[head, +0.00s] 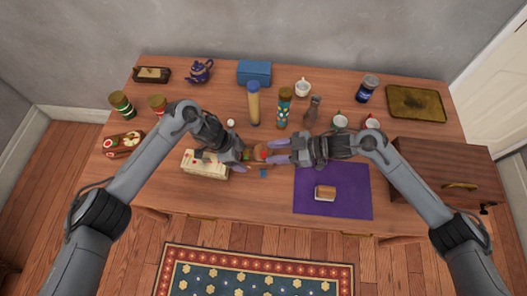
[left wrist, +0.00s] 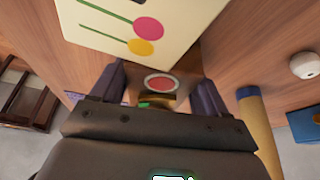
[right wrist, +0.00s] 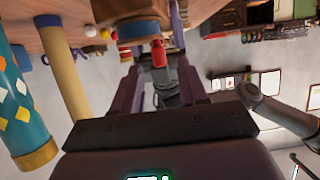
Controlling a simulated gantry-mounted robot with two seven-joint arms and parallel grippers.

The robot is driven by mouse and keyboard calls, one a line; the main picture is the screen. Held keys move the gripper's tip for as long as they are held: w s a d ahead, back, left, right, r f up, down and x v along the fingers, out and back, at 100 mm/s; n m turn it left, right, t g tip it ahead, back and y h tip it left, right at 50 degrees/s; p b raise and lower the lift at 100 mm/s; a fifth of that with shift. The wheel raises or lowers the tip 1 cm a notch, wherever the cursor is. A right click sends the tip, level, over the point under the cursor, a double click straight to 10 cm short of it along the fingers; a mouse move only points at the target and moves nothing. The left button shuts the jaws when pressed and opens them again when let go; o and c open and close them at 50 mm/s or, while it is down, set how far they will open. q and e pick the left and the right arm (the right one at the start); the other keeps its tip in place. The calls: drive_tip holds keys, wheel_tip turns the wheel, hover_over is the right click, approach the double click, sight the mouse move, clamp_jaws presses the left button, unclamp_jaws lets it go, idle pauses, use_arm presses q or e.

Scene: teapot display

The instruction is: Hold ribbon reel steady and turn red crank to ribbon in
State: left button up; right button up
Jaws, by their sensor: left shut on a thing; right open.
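The wooden ribbon reel (head: 259,153) is between my two grippers at the middle of the table, largely hidden by them. My left gripper (head: 250,154) is shut on the reel. In the left wrist view the reel shows a round red end (left wrist: 161,83) between the fingers (left wrist: 160,92), with a bit of green below it. My right gripper (head: 278,152) is open, facing the reel from the right. In the right wrist view the red crank (right wrist: 158,53) shows between its spread fingers (right wrist: 155,75). I cannot tell whether either finger touches it.
A cream box with coloured dots (head: 205,164) stands close left of my left gripper. A yellow cylinder with blue ends (head: 254,104) and a patterned tube (head: 284,107) stand behind. A purple mat (head: 345,190) bears a small brown block (head: 325,193). A wooden cabinet (head: 445,170) stands right.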

sight(264, 153)
drive_tip(key=shift+x, duration=2.1)
drive_tip(key=shift+c, duration=0.4)
clamp_jaws()
